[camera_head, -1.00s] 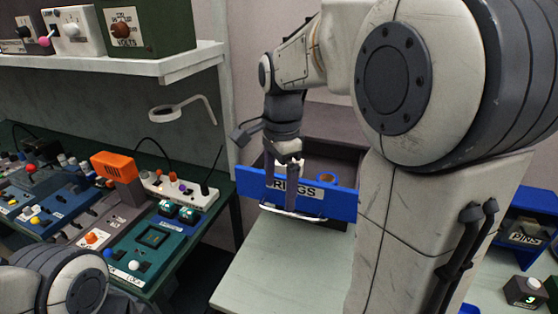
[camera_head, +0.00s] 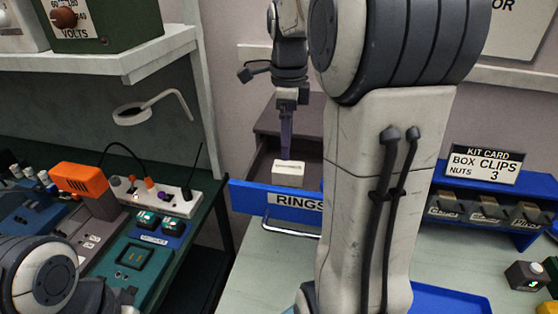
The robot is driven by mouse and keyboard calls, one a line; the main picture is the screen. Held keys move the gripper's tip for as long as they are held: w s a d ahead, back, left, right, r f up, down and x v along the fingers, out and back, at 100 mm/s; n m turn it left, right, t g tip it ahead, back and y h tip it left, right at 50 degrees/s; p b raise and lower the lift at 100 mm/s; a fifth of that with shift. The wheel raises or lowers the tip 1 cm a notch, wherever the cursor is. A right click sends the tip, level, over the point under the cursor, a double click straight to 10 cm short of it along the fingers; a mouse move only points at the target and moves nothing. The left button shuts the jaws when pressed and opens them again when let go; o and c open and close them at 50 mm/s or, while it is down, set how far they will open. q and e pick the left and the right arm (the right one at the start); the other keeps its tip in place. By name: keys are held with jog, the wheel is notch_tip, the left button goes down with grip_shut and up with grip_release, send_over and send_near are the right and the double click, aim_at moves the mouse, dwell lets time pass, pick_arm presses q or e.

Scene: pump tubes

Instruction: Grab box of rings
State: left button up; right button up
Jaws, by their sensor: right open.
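A blue-fronted drawer labelled RINGS (camera_head: 250,196) stands open at the middle. A small cream-white box (camera_head: 289,174) sits inside it, just behind the front panel. My right gripper (camera_head: 286,152) points down over the drawer, with its fingertips just above or behind the box; contact cannot be told. It is open, and nothing shows held in it. My right arm covers the right part of the drawer. My left arm shows only at the lower left corner; its gripper is out of view.
A pale worktop (camera_head: 255,275) lies below the drawer. A bench with control panels (camera_head: 150,250) and a shelf (camera_head: 130,64) are at left.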

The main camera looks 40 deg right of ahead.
aim_at(289, 167)
jog(key=shift+w+d+f+m, duration=0.2)
jog(key=shift+w+f+m, duration=0.1)
jog(key=shift+w+f, duration=0.2)
jog(key=f, duration=0.3)
jog(key=shift+s+d+f+p, duration=0.1)
jog(key=shift+d+f+p, duration=0.15)
jog(key=shift+p, duration=0.15)
jog(key=shift+s+f+p, duration=0.1)
jog(key=shift+f+p, duration=0.2)
jog(key=shift+f, duration=0.25)
notch_tip(289, 167, down, 4)
jog(key=shift+d+r+p, duration=0.15)
jog(key=shift+p, duration=0.5)
jog(key=shift+f, duration=0.45)
pick_arm(q)
jog(key=r, duration=0.2)
jog(key=w, duration=0.1)
jog(key=shift+a+r, duration=0.3)
jog(key=shift+r, duration=0.1)
pick_arm(e)
jog(key=c, duration=1.4)
